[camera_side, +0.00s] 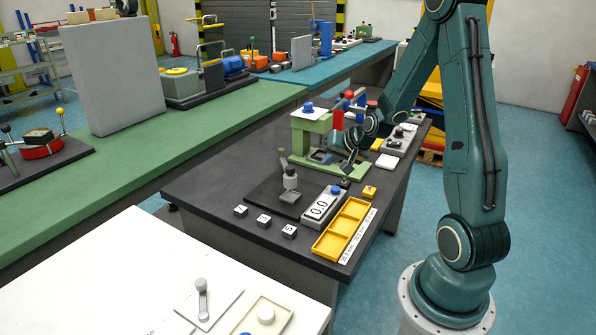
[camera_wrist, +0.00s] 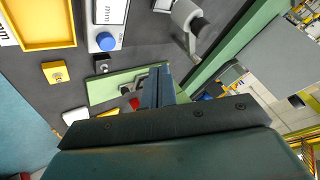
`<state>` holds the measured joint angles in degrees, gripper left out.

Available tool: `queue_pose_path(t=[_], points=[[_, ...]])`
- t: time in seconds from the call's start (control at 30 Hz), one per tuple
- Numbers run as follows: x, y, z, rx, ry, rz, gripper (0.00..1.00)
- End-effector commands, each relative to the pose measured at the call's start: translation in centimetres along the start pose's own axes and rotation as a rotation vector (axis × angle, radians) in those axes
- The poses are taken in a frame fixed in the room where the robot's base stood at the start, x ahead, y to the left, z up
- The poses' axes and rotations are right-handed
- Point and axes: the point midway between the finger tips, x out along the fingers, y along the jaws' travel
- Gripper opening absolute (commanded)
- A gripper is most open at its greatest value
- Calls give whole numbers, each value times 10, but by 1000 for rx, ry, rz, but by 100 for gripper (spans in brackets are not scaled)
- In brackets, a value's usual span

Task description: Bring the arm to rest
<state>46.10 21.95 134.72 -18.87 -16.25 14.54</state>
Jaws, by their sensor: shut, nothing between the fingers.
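My arm reaches in from the right in the side view, bent, with the wrist low over the dark table (camera_side: 215,192). My gripper (camera_side: 347,155) is beside the green gate mechanism (camera_side: 312,122), which has a blue knob on top; the fingers are small and partly lost against it. In the wrist view my gripper (camera_wrist: 161,72) has its dark fingers together with nothing between them. The green base (camera_wrist: 112,87) of the mechanism shows just beyond the fingertips. I cannot tell whether they touch it.
A yellow tray (camera_side: 345,229), a display box with blue knob (camera_side: 323,206) and several small numbered blocks (camera_side: 263,221) are on the near table. A white table (camera_side: 130,260) is at front left.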

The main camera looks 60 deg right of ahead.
Motion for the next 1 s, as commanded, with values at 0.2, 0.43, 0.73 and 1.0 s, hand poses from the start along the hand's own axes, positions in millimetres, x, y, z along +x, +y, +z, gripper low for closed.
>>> queue_pose_path(t=[0.2, 0.43, 0.73, 1.0], points=[[-38, -51, 17, -174, -65, -23, 0], [-83, -90, 42, -347, -129, -35, 0], [-148, -121, 79, -551, -196, -49, 0], [-206, -129, 113, -715, -244, -62, 0]])
